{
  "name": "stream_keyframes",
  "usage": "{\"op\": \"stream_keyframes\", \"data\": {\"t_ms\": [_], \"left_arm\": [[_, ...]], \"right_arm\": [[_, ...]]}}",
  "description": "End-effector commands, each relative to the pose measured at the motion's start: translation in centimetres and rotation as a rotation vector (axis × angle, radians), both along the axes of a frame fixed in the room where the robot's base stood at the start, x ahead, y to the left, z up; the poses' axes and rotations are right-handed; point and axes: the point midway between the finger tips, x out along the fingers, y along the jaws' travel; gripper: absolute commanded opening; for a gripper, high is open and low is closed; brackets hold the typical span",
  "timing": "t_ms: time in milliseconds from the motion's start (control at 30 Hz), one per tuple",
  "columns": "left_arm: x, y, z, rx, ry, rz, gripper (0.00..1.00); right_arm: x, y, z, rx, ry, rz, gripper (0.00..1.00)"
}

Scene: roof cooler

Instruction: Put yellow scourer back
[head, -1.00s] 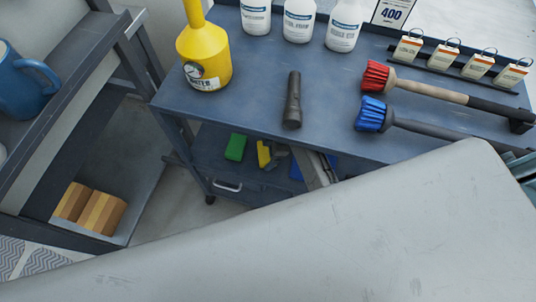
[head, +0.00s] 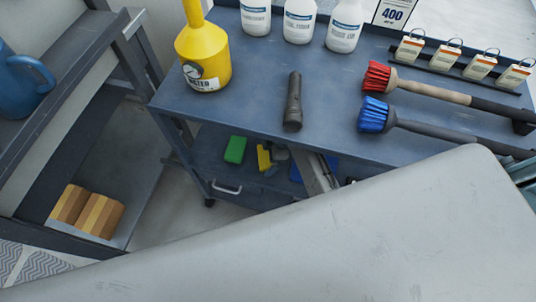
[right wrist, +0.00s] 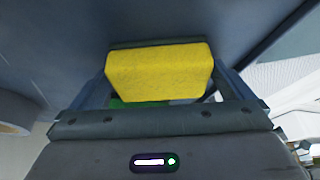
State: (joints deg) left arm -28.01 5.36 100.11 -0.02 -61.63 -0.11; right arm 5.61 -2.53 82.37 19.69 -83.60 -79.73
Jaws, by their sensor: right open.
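The yellow scourer (head: 264,158) is on the lower shelf (head: 212,150) of the blue-grey cart, partly hidden by my right gripper. A green scourer (head: 235,150) lies to its left. My right gripper (head: 280,156) reaches in under the upper shelf from the right, close beside the yellow scourer. In the right wrist view the yellow scourer (right wrist: 160,72) fills most of the gap between the open fingers, with a bit of green behind it. I cannot tell whether the fingers touch it. My left gripper is not in view.
The upper shelf (head: 240,110) carries a black flashlight (head: 293,102), a yellow jug (head: 203,55), white bottles (head: 298,20), a red brush (head: 378,76) and a blue brush (head: 374,115). A rack with wooden blocks (head: 87,210) stands left. A pale shape hides the front.

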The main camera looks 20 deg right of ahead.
Motion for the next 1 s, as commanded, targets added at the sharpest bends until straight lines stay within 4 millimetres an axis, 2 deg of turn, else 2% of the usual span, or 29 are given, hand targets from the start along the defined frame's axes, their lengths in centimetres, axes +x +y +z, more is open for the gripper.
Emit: {"op": "stream_keyframes", "data": {"t_ms": [167,367,400,467,700,800,1000], "left_arm": [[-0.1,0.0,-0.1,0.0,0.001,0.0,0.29],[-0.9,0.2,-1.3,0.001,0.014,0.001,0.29],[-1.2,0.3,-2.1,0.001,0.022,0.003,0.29],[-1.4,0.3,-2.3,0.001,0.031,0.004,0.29],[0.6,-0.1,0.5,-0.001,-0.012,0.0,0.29],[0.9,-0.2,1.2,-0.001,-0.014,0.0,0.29],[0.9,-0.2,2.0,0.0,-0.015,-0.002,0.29]], "right_arm": [[0.0,-0.5,1.3,-0.001,-0.002,-0.001,1.0],[-0.3,-2.1,5.3,-0.003,-0.004,0.0,1.0],[-0.7,-3.3,4.8,-0.006,0.002,-0.001,1.0],[-1.0,-4.8,4.7,-0.007,0.001,0.0,1.0],[-2.0,-9.9,4.7,-0.005,0.001,0.0,1.0],[-2.3,-11.5,4.8,-0.004,0.001,0.0,1.0],[-2.7,-13.3,4.8,-0.001,-0.001,0.0,1.0]]}}
